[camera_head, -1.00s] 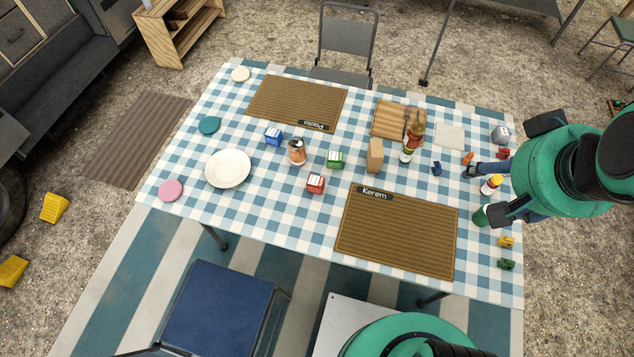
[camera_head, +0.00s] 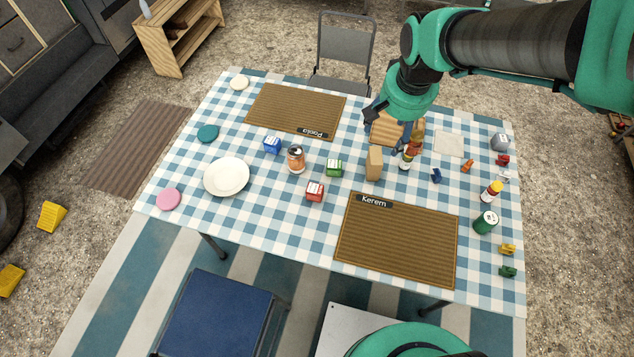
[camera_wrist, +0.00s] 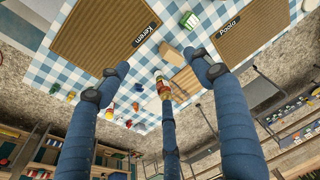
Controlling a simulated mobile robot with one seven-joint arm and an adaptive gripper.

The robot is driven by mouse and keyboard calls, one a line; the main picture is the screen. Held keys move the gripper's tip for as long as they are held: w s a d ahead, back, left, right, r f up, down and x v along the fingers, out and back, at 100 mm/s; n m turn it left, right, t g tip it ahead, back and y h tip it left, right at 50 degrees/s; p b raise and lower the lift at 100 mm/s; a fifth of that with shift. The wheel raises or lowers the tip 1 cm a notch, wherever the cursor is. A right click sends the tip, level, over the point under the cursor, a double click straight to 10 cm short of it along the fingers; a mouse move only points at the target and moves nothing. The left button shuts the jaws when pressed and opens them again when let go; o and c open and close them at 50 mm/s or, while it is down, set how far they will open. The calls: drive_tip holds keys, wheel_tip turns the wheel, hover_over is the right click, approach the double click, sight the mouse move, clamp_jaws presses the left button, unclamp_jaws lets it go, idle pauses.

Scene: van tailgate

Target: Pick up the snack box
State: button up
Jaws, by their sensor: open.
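A plain tan upright box (camera_head: 374,163), which I take to be the snack box, stands on the checked table just above the Kerem mat. No label on it is readable. In the wrist view the tan box (camera_wrist: 171,54) shows between two spread fingers. My gripper (camera_head: 386,126) is open and empty, above the table near the cutting board, beyond the box and apart from it. In the wrist view my gripper (camera_wrist: 163,72) has its fingers wide apart.
A sauce bottle (camera_head: 407,158) stands close right of the box, with a wooden board (camera_head: 385,130) behind. The Kerem mat (camera_head: 400,240) is bare.

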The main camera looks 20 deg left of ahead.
drive_tip(key=w+a+f+g, duration=0.1)
drive_tip(key=w+a+f, duration=0.1)
drive_tip(key=a+f, duration=0.9)
drive_tip(key=g, duration=0.1)
hover_over(315, 188)
wheel_tip(315, 188, down, 14)
drive_tip(key=shift+h+b, duration=0.3)
drive_tip(key=shift+h, duration=0.1)
drive_tip(key=shift+f, duration=0.1)
drive_tip(key=shift+f+b, duration=0.8)
drive_tip(key=shift+f, duration=3.45)
drive_tip(key=shift+f+b, duration=0.85)
drive_tip(key=shift+f, duration=1.8)
